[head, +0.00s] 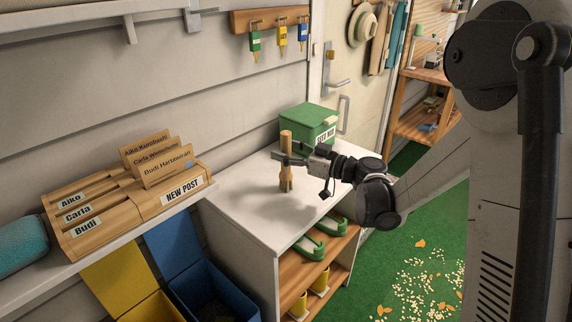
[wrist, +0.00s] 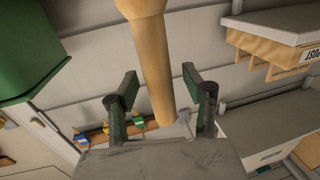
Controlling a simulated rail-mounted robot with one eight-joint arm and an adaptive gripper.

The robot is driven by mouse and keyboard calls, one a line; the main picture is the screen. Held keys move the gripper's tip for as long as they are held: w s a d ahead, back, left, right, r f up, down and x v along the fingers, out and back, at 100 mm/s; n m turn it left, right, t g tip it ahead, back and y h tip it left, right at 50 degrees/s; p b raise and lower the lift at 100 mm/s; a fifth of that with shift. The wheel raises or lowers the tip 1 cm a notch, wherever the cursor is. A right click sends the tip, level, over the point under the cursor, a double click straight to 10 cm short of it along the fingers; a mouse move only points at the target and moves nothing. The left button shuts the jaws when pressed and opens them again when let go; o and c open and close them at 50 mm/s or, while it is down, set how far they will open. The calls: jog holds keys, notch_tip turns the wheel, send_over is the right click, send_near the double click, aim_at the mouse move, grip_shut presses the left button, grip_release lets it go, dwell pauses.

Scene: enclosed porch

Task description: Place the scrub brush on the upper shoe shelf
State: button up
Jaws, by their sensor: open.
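The scrub brush (head: 286,178) stands upright on the white cabinet top (head: 250,185), bristles down and wooden handle up. My gripper (head: 288,158) reaches in from the right at handle height. In the wrist view, the brush handle (wrist: 152,60) passes between the two open fingers (wrist: 160,88), with a visible gap on each side. The upper shoe shelf (head: 289,266) is a wooden board inside the cabinet under the white top. Green shoes (head: 308,247) rest on it. The shelf's deeper part is hidden.
A green box (head: 308,125) stands behind the brush on the cabinet top. Yellow shoes (head: 319,281) are on the lower shelf. A wooden mail sorter (head: 110,215) and blue bin (head: 205,290) are to the left. Spilled bits (head: 420,285) lie on the green floor.

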jog(key=shift+c, duration=0.5)
grip_shut()
